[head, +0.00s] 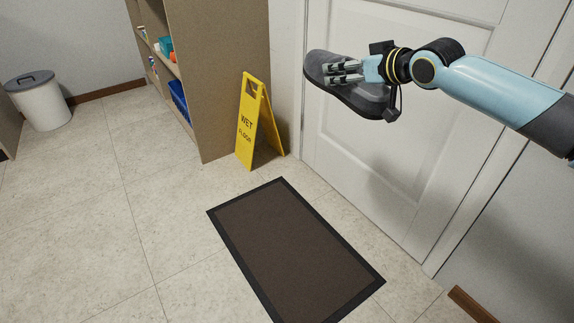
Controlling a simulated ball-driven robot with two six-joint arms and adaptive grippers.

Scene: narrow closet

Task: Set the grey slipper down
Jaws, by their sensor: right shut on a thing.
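My right gripper (345,73) is shut on the grey slipper (367,97). It holds the slipper in the air at the upper right of the head view, in front of the white door. The slipper is dark grey with a darker sole edge, and its long side slants down to the right. The gripper's fingers cover part of the slipper's upper side. My left gripper is not in view.
A brown doormat (297,254) with a dark border lies on the tiled floor. A yellow wet-floor sign (250,122) stands by the shelf unit (222,70). The white door (400,160) is at right. A lidded bin (40,104) stands far left. Floor left of the mat is clear.

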